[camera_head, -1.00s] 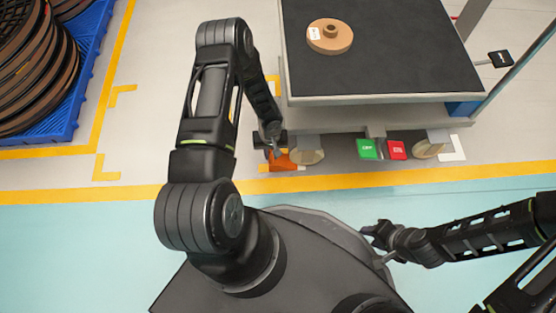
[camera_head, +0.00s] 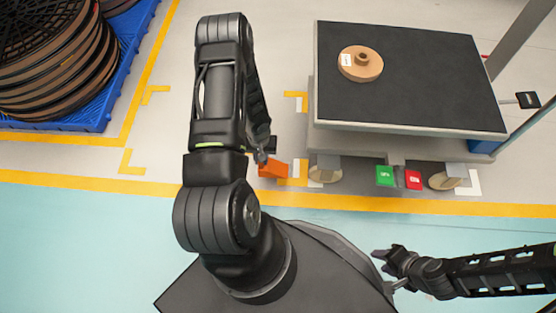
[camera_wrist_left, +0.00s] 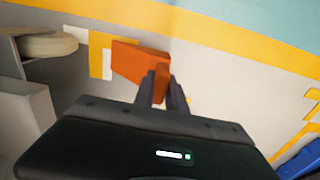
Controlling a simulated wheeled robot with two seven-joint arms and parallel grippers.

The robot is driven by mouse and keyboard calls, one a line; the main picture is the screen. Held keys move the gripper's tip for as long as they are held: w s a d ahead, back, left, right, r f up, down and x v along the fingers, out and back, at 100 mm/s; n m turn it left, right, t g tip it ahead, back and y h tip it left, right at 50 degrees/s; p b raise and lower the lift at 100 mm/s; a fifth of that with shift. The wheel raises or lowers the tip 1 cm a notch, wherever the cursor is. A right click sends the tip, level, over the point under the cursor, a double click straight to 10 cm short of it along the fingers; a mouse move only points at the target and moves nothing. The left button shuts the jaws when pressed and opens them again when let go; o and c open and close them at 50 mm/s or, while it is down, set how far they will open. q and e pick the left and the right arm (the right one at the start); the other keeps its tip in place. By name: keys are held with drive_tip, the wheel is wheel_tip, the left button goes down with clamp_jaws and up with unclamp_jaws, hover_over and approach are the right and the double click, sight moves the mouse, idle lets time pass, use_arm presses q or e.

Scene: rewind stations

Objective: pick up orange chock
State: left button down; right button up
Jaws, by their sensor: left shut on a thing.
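The orange chock (camera_head: 273,170) is to the left of the cart's near left wheel, with a clear gap between them. My left gripper (camera_head: 261,157) is at the chock's left end, partly hidden by my arm. In the left wrist view, the gripper's fingers (camera_wrist_left: 162,88) are shut on the end of the orange chock (camera_wrist_left: 138,60). I cannot tell whether the chock is clear of the floor. My right gripper (camera_head: 381,269) is open and empty, low on the right, far from the chock.
The cart (camera_head: 420,127) has a dark top bearing a brown roll (camera_head: 360,65). Its wheel (camera_head: 324,170) is near the chock. A green pedal (camera_head: 384,176) and red pedal (camera_head: 413,179) are below its front. A blue pallet (camera_head: 95,120) with reels stands at left. Floor between is clear.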

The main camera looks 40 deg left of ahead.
use_arm(q)
drive_tip(key=shift+s+a+r+p, duration=0.15)
drive_tip(key=shift+s+a+r, duration=0.35)
drive_tip(key=shift+a, duration=0.15)
drive_tip(key=shift+s+a+r+p, duration=0.15)
drive_tip(key=shift+s+a+r, duration=0.3)
drive_tip(key=shift+a, duration=0.2)
drive_tip(key=shift+f, duration=0.1)
